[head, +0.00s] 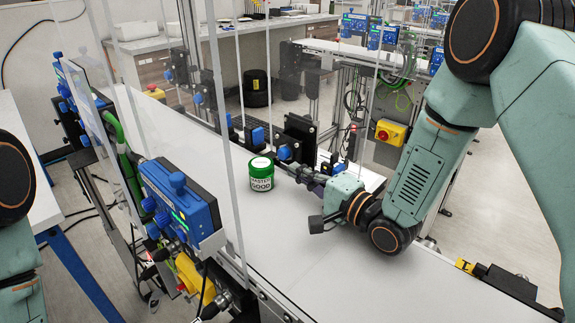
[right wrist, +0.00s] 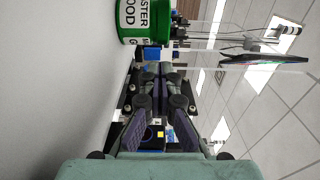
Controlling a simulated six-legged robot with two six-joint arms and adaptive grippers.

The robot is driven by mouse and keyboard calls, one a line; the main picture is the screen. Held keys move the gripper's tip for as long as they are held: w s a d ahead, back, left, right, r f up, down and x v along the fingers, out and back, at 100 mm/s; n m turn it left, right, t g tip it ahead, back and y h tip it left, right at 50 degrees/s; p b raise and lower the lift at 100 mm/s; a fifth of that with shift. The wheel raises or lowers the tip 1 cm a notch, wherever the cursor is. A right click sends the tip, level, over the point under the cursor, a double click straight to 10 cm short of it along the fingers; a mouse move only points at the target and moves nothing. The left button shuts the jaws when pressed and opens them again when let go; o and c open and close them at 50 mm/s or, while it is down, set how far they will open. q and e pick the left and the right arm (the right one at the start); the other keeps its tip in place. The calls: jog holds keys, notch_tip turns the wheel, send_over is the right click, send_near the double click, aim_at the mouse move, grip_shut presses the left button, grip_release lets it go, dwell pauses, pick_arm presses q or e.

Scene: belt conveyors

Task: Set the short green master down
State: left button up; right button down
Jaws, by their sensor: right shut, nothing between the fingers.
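The short green master (head: 262,184) is a green jar with a white label reading "MASTER GOOD". It stands upright on the white conveyor belt (head: 310,255). It also shows at the top of the right wrist view (right wrist: 145,22), partly cut off by the frame edge. My right gripper (head: 288,168) reaches in from the right, low over the belt, with its tips just right of the jar. Its fingers (right wrist: 152,75) are shut with nothing between them, and the jar is outside them. My left gripper is not in view; only part of the left arm shows at the left edge.
Blue sensor units (head: 182,200) and clear panels line the belt's left side. Black brackets with blue sensors (head: 297,140) stand just behind the gripper. A yellow box with a red button (head: 390,131) is behind my right arm. The belt's near part is clear.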

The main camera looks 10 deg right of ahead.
aim_at(262, 174)
jog(key=x, duration=0.2)
jog(key=shift+w+a, duration=0.25)
jog(key=shift+w+a+r, duration=0.15)
jog(key=shift+w+a, duration=0.15)
jog(key=shift+w, duration=0.3)
jog(key=shift+s+a, duration=0.15)
jog(key=shift+s, duration=0.05)
